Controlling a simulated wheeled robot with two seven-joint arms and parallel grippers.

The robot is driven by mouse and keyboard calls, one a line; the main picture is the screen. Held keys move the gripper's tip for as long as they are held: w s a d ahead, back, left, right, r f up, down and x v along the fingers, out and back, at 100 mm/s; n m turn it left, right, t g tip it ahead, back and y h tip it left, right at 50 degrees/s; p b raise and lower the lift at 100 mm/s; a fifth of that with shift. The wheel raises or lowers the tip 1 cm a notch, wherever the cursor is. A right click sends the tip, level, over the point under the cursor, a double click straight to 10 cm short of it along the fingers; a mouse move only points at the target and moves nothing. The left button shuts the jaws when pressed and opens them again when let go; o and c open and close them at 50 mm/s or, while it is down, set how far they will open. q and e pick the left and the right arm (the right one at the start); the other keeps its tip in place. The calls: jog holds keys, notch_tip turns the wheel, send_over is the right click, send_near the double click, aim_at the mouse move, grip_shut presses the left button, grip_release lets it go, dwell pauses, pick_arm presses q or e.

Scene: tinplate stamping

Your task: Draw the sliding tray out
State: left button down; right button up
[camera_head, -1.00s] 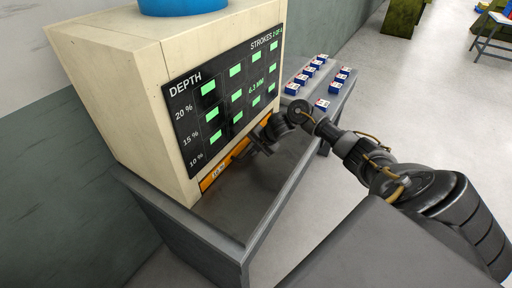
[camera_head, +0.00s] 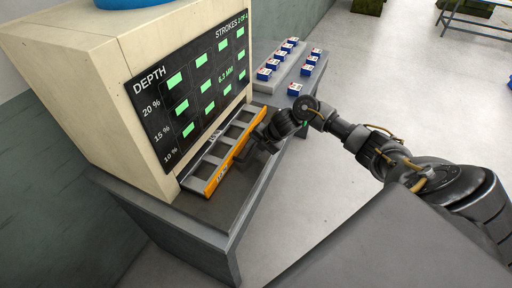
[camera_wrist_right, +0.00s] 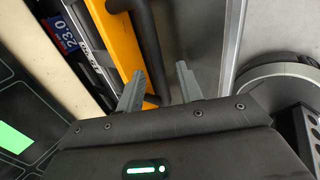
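The sliding tray (camera_head: 208,149) stands out from the low front of the beige machine, its grey framed compartments showing behind an orange front (camera_head: 222,171). In the right wrist view the orange front (camera_wrist_right: 118,38) carries a black bar handle (camera_wrist_right: 145,35). My right gripper (camera_head: 259,142) is at the handle, on the outer side of the tray front. My left gripper is not in view.
The machine's panel (camera_head: 195,85) reads "STROKES 2 OF 4". The grey bench (camera_head: 225,205) has a narrow bare strip in front of the tray. Several blue and white tins (camera_head: 295,89) stand at its far end. A grey surface (camera_head: 375,240) fills the lower right.

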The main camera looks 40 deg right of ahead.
jog(key=shift+s+d+r, duration=0.1)
jog(key=shift+d+r, duration=0.05)
jog(key=shift+r, duration=0.1)
jog(key=b+v, duration=0.1)
jog(key=v, duration=0.9)
jog(key=shift+b, duration=0.3)
jog(key=shift+s, duration=0.15)
